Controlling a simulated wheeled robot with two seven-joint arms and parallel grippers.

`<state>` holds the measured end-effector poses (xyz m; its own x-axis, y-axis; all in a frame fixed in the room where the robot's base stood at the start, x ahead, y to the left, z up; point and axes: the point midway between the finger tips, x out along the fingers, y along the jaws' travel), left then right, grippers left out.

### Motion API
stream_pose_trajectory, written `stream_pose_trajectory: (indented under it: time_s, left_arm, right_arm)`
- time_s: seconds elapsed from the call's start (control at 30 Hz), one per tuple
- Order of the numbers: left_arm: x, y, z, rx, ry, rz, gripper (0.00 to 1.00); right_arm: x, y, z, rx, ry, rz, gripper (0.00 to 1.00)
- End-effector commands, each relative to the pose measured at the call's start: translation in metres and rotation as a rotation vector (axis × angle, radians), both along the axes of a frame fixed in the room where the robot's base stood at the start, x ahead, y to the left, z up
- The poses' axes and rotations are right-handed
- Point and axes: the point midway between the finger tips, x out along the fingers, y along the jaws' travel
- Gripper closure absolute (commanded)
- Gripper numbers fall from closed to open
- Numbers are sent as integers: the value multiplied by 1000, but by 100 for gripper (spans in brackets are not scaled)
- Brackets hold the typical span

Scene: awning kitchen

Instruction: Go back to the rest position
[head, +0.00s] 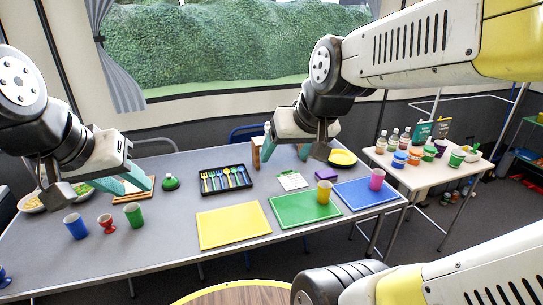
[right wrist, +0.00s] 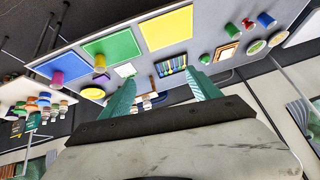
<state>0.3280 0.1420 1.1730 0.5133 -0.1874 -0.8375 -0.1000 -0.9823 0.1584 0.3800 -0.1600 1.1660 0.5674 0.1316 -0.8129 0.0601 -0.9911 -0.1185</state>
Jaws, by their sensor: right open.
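My left gripper (head: 128,184) is over the left part of the grey table (head: 160,250), its two teal fingers apart with nothing visible between them. My right gripper (head: 285,154) is over the back of the table, right of the cutlery tray. Its teal fingers are apart. In the right wrist view the right gripper (right wrist: 163,86) shows its two fingers wide apart and no object held. Both arms are stretched out over the table. A wooden-framed board (head: 133,190) lies partly behind the left fingers.
A black cutlery tray (head: 226,180), yellow mat (head: 234,226), green mat (head: 305,208) and blue mat (head: 366,194) lie on the table. A yellow cup (head: 324,192) and magenta cup (head: 377,179) stand at right; blue (head: 75,226) and green (head: 134,215) cups stand at left. A white side table (head: 425,175) holds jars.

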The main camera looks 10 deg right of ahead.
Motion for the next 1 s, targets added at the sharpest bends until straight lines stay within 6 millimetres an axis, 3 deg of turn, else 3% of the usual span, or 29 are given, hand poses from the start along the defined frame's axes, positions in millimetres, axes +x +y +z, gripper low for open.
stream_pose_trajectory:
  time_s: [0.1,0.23,0.83,0.87,1.0]
  left_arm:
    - [0,0,0,0,0,0,64]
    - [0,0,0,0,0,0,64]
    - [0,0,0,0,0,0,64]
    - [0,0,0,0,0,0,64]
    - [0,0,0,0,0,0,64]
  right_arm:
    - [-35,13,7,25,30,33,28]
    - [-51,18,7,36,54,48,28]
    - [-52,18,7,36,57,48,28]
    - [-52,18,7,36,57,48,30]
    - [-52,18,7,36,57,48,58]
